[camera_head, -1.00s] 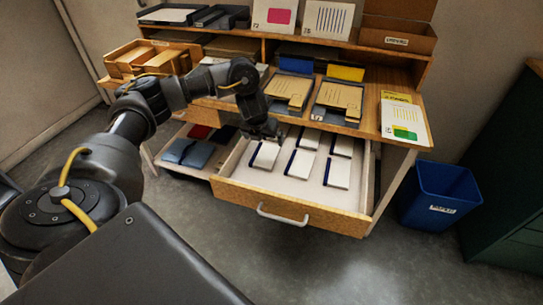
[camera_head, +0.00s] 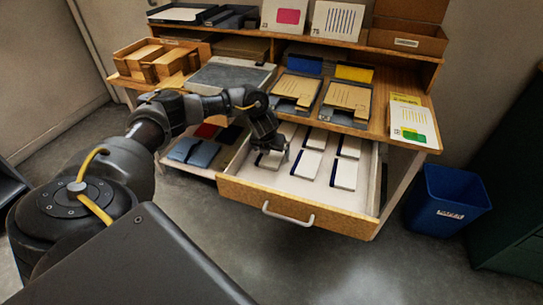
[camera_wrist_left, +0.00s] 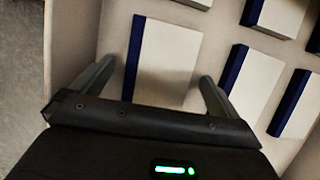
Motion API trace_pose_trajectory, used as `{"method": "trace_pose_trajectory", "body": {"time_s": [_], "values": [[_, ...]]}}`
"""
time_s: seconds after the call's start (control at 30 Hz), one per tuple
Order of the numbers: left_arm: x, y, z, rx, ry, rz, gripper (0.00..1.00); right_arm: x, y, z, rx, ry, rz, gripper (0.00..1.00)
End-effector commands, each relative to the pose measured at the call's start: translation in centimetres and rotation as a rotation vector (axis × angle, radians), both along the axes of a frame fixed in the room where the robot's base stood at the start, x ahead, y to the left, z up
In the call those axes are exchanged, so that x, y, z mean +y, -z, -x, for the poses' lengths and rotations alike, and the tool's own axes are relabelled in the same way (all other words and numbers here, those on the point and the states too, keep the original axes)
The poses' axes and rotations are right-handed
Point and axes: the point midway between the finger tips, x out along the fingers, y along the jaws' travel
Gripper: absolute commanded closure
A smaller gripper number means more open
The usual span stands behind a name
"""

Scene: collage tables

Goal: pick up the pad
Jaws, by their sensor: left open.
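Several white pads with dark blue bound edges lie in the open drawer (camera_head: 309,192). My left gripper (camera_head: 274,152) is over the front-left pad (camera_head: 271,161) and partly hides it in the head view. In the left wrist view, that pad (camera_wrist_left: 168,55) lies between the two spread fingers of the left gripper (camera_wrist_left: 155,88), its blue edge on the left. The fingers stand apart from its sides, and its near end is hidden behind the gripper body. Another pad (camera_head: 307,163) lies to its right in the head view. My right gripper is not in view.
The drawer's left wall (camera_wrist_left: 75,35) runs close to the left finger. Blue and red folders (camera_head: 193,151) lie on a shelf left of the drawer. The desktop above holds trays with tan envelopes (camera_head: 347,97). A blue bin (camera_head: 446,200) stands on the floor at right.

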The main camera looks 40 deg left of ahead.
Motion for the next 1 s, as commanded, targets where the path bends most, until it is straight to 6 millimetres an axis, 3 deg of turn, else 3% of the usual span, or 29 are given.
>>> {"method": "trace_pose_trajectory", "body": {"time_s": [0.33, 0.7, 1.0], "values": [[0.09, 0.91, -0.42, -0.001, 0.001, 0.000, 0.00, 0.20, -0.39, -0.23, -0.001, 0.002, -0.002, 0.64], [0.12, 0.87, -0.41, -0.001, 0.000, 0.001, 0.47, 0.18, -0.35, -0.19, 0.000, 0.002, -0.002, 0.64], [0.12, 0.67, -0.44, -0.003, 0.000, 0.000, 0.50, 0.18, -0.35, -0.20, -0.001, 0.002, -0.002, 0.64]]}}
